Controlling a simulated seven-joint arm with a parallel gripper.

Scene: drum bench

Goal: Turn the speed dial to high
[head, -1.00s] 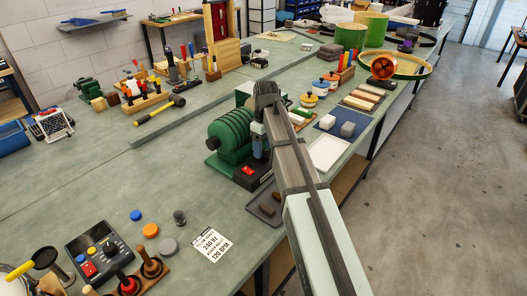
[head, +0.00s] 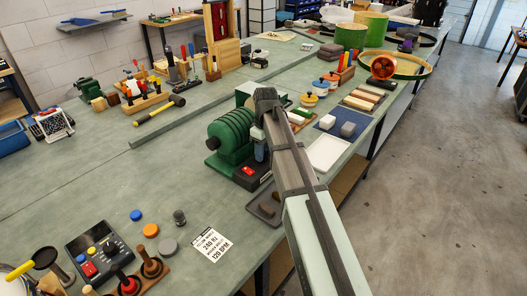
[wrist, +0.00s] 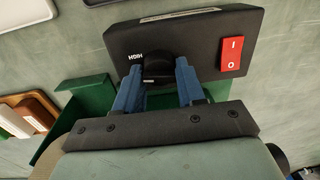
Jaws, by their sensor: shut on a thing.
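The speed dial (wrist: 158,68) is a small black knob on a dark control panel (wrist: 203,32) in the wrist view. The word HIGH is printed just beside it, on the left in that view. My gripper (wrist: 159,76) has its two blue fingers on either side of the knob and is shut on it. The dial's pointer is not clear enough to read. In the head view my gripper (head: 261,152) is at the front of the green machine (head: 231,137). My arm and gripper hide the dial there.
A red rocker switch (wrist: 231,53) sits on the same panel, close to the right finger. A dark tray (head: 264,208) lies near the bench edge in front of the machine.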

